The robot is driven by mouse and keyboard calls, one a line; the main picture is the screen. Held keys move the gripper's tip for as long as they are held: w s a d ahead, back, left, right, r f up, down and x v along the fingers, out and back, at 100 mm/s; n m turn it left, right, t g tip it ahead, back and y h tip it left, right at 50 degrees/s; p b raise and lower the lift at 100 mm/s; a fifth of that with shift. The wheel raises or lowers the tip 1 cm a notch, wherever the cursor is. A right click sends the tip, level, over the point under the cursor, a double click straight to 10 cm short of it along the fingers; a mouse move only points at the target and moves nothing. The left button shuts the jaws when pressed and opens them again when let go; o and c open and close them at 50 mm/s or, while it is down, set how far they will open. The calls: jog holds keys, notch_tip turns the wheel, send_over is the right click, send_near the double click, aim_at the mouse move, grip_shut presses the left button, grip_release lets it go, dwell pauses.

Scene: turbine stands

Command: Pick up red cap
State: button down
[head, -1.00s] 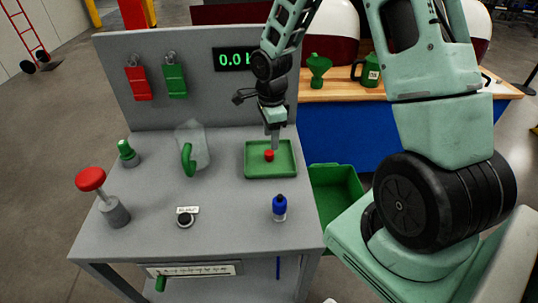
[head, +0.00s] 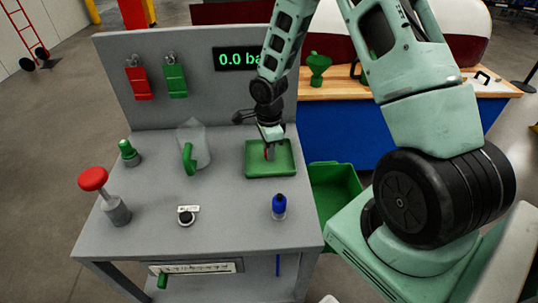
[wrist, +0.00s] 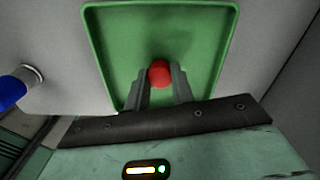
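The red cap (wrist: 159,73) lies in the green tray (wrist: 115,40) and shows between the two fingertips of my gripper (wrist: 161,78) in the wrist view. The fingers are on either side of the cap, very close to it. I cannot tell whether they press on it. In the head view my gripper (head: 269,151) points down into the tray (head: 284,170), and a bit of red (head: 267,154) shows at its fingers. The cap's lower part is hidden.
A blue-capped bottle (head: 279,207) stands in front of the tray. A clear jug with a green handle (head: 189,160) stands left of it, and a red knob (head: 92,179) farther left. The upright panel (head: 200,110) rises behind. A green bin (head: 335,185) is at the right.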

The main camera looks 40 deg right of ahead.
jog(key=shift+r, duration=0.1)
notch_tip(320, 180, up, 10)
jog(key=shift+b, duration=0.45)
dwell(0.3)
jog(key=c, duration=1.8)
grip_release()
grip_shut()
jog(key=shift+s, duration=0.1)
